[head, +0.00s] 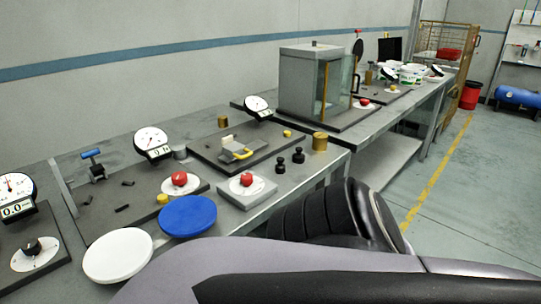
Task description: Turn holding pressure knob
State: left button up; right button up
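A black knob (32,247) sits on a round white dial plate at the far left, below a gauge (15,190) with a needle and a digital readout. A red knob (179,179) sits on a white dial plate near a second gauge (152,141). Another red knob (247,179) sits on a grey block to its right. A smaller red knob (364,102) is farther back. No label legible here tells which one is the holding pressure knob. Neither of my grippers is in view; grey and black parts of my own body fill the lower right.
A white disc (117,256) and a blue disc (188,216) are at the bench's front edge. Two black weights (297,156) and a brass cylinder (320,141) stand near the right edge. A glass-fronted cabinet (302,85) stands behind. The floor (455,210) at right is clear.

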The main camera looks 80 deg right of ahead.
aim_at(246, 179)
jog(key=z, duration=2.95)
jog(key=k+j+z, duration=0.2)
jog(key=z, duration=0.8)
